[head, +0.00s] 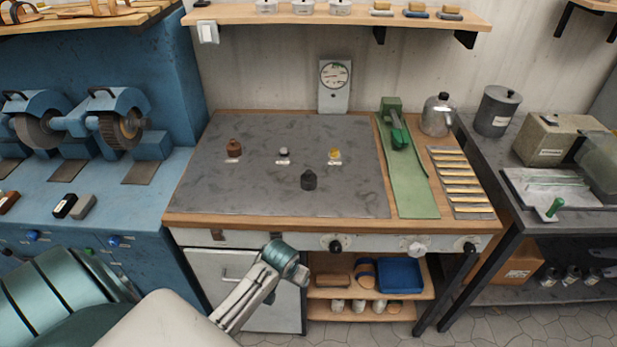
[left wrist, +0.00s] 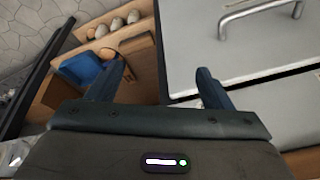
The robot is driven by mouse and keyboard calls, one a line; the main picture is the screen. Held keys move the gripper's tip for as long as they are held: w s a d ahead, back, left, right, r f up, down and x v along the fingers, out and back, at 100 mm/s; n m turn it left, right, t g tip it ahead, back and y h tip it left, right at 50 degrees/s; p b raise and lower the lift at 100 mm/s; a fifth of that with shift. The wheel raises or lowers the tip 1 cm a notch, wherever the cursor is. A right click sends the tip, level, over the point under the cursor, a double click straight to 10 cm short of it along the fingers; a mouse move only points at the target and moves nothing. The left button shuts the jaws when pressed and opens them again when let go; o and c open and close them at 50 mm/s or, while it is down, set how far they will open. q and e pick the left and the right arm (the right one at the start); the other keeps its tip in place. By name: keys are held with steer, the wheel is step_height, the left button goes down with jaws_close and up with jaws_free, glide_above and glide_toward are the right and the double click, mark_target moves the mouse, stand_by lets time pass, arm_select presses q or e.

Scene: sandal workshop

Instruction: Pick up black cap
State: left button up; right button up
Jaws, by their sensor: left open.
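The black cap (head: 308,180) stands on the dark grey work surface (head: 240,190) of the middle bench, near its front right part. It is in the head view only. My left arm comes in from the lower left, and its end is low in front of the bench, below and a little left of the black cap; the fingers cannot be made out there. In the left wrist view my left gripper (left wrist: 160,82) is open and empty, with the bench's cabinet and lower shelf beyond it. My right gripper is not in view.
A brown cap (head: 234,148), a small silver piece (head: 284,152) and a yellow piece (head: 334,154) stand behind the black cap. A green strip (head: 412,190) lies to the right. The bench's wooden front edge and knobs (head: 335,246) lie between my arm and the cap.

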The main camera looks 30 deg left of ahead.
arm_select(q)
step_height(320, 180, up, 8)
steer(key=w, duration=0.2)
step_height(320, 180, up, 15)
steer(key=n+p, duration=0.1)
steer(key=n, duration=0.3)
glide_above(308, 174)
steer(key=s+d, duration=0.1)
steer(key=s, duration=0.1)
steer(key=shift+t+y, duration=0.3)
steer(key=x, duration=0.2)
steer(key=p+x, duration=0.1)
steer(key=x, duration=0.1)
steer(key=shift+s+f, duration=0.15)
steer(key=shift+f, duration=0.2)
steer(key=shift+w+a+f+p, duration=0.1)
steer(key=shift+w+f+p, duration=0.1)
steer(key=shift+f+p, duration=0.4)
steer(key=p+x, duration=0.1)
steer(key=x, duration=0.2)
steer(key=shift+p, duration=0.4)
steer(key=shift+w+a+f, duration=0.1)
steer(key=shift+w+f, duration=0.15)
steer(key=shift+f, duration=0.3)
steer(key=c, duration=0.9)
steer(key=shift+c, duration=0.7)
